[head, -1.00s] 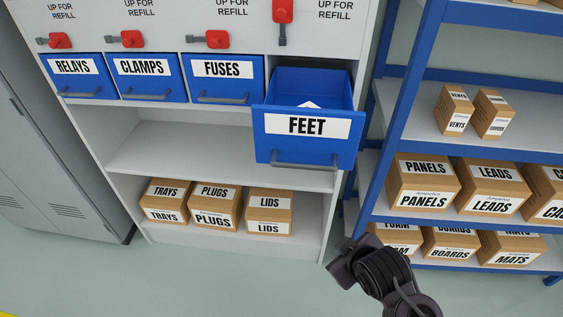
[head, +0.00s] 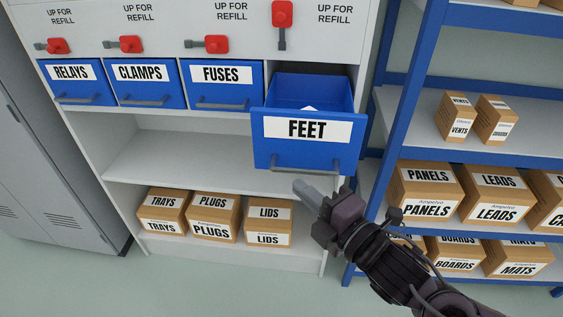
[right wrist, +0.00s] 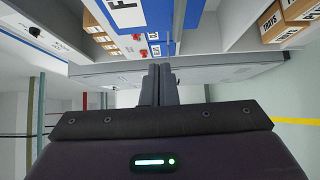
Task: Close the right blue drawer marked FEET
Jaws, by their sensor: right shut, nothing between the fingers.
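The blue drawer marked FEET (head: 308,145) stands pulled out at the right end of the drawer row in the head view. Its white label and grey bar handle (head: 303,166) face me, and something white shows inside it. Part of a blue drawer front (right wrist: 158,15) with a white label shows at the top of the right wrist view. My right gripper (head: 300,187) is shut and empty, just below the drawer's handle in the picture; its fingers also show in the right wrist view (right wrist: 159,75). I cannot tell whether it touches the drawer. My left gripper is not in view.
The blue drawers RELAYS (head: 75,82), CLAMPS (head: 146,83) and FUSES (head: 222,84) sit closed to the left. Red levers (head: 283,14) are above them. A blue rack (head: 402,100) with cartons stands close on the right. The shelf below the drawers (head: 180,160) is empty.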

